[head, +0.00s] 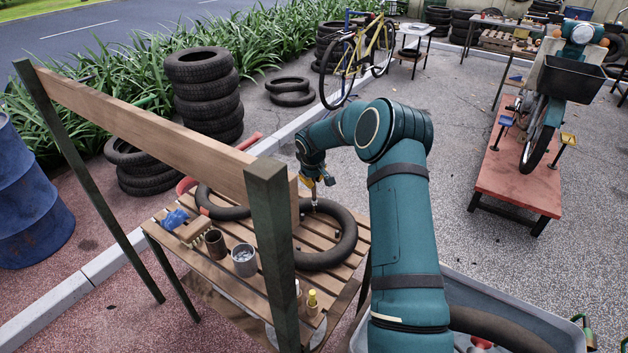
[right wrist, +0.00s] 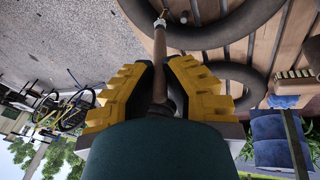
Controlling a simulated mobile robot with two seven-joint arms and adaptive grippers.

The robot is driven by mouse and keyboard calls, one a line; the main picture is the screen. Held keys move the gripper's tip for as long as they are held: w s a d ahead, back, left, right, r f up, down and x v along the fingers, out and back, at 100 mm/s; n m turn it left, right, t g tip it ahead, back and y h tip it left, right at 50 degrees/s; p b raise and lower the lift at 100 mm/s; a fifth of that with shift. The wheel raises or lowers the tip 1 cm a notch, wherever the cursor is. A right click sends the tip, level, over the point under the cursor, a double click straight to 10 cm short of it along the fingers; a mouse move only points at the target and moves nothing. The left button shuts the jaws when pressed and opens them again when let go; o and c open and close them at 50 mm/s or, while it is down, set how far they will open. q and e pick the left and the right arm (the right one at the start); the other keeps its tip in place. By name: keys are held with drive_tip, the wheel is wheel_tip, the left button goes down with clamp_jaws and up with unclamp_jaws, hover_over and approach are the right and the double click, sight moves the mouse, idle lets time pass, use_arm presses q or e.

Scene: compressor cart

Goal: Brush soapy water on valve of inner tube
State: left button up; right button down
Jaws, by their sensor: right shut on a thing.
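The black inner tube (head: 345,245) lies on the slatted wooden table (head: 200,262). It also shows in the right wrist view (right wrist: 205,38). My right gripper (head: 322,181) is above the tube's far side, shut on a thin brush (right wrist: 160,50) with a brown handle and pale ferrule. The brush (head: 314,196) points down with its tip at or very near the tube; contact is unclear. A small brass-coloured bit shows at the tip, and I cannot tell whether it is valve or bristles. A grey metal cup (head: 244,260) with pale liquid stands left of the tube. My left gripper is out of view.
A wooden beam (head: 150,130) on dark posts crosses in front of the table. A brown can (head: 216,243), a wooden scrub brush (head: 192,230), a blue cloth (head: 175,219) and a yellow-capped bottle (head: 312,303) are on the table. Stacked tyres (head: 208,95) stand behind.

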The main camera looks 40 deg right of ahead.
drive_tip(key=shift+r, duration=0.1)
idle(0.3)
drive_tip(key=shift+r+p, duration=1.85)
drive_tip(key=shift+r, duration=1.65)
drive_tip(key=shift+r+p, duration=0.35)
drive_tip(key=shift+r, duration=0.6)
drive_tip(key=shift+f, duration=0.1)
